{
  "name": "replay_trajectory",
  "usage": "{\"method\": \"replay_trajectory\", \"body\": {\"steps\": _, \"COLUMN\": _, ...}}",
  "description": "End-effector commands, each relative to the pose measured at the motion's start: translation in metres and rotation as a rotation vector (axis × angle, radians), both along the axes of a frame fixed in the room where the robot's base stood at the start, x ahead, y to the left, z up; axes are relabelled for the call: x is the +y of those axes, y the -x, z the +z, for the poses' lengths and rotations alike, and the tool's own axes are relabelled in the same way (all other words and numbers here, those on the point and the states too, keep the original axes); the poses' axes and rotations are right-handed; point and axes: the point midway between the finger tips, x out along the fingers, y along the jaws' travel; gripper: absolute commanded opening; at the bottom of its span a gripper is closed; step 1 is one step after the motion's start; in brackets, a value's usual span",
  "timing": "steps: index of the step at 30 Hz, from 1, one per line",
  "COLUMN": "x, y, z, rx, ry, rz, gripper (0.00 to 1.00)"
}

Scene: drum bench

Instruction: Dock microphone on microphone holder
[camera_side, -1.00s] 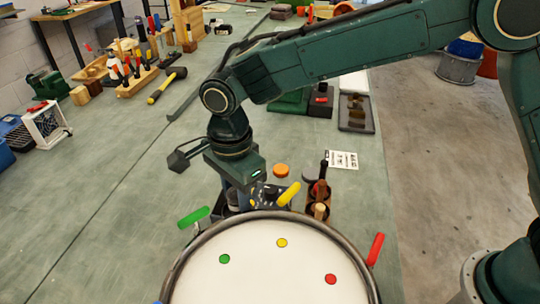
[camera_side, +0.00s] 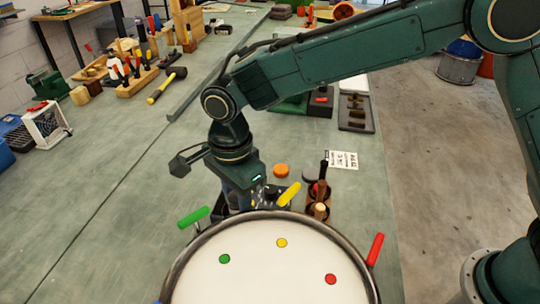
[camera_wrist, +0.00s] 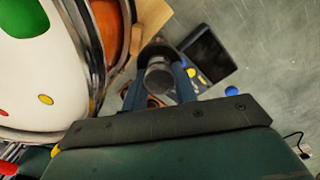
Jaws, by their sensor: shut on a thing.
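My gripper (camera_wrist: 160,92) is shut on the microphone (camera_wrist: 158,78), whose round grey end shows between the two blue-grey fingers in the wrist view. In the side view my gripper (camera_side: 240,203) points down just behind the far rim of the drum, and the microphone there is mostly hidden by the fingers and the drum. I cannot make out the microphone holder for certain. A small brown ring shows below the microphone in the wrist view, partly hidden by the gripper.
The white drum (camera_side: 270,275) fills the front, with green (camera_side: 193,217), yellow (camera_side: 289,194) and red (camera_side: 375,248) handles around its rim. A dark box with a screen (camera_wrist: 207,52) lies close beside the gripper. A wooden rack (camera_side: 318,208) stands right.

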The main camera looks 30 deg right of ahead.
Motion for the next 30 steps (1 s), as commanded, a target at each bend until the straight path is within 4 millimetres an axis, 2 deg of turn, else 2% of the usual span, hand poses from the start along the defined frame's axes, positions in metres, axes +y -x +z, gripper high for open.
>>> {"method": "replay_trajectory", "body": {"steps": 5, "x": 0.000, "y": 0.000, "z": -0.003, "rx": 0.001, "ry": 0.000, "rz": 0.000, "gripper": 0.06}}
{"method": "replay_trajectory", "body": {"steps": 6, "x": 0.000, "y": 0.000, "z": -0.003, "rx": 0.000, "ry": 0.000, "rz": 0.000, "gripper": 0.34}}
{"method": "replay_trajectory", "body": {"steps": 7, "x": 0.000, "y": 0.000, "z": -0.002, "rx": 0.000, "ry": 0.000, "rz": 0.000, "gripper": 0.37}}
{"method": "replay_trajectory", "body": {"steps": 19, "x": 0.000, "y": 0.000, "z": 0.000, "rx": -0.001, "ry": 0.000, "rz": 0.000, "gripper": 0.37}}
{"method": "replay_trajectory", "body": {"steps": 30, "x": 0.000, "y": 0.000, "z": 0.019, "rx": -0.001, "ry": 0.000, "rz": 0.000, "gripper": 0.37}}
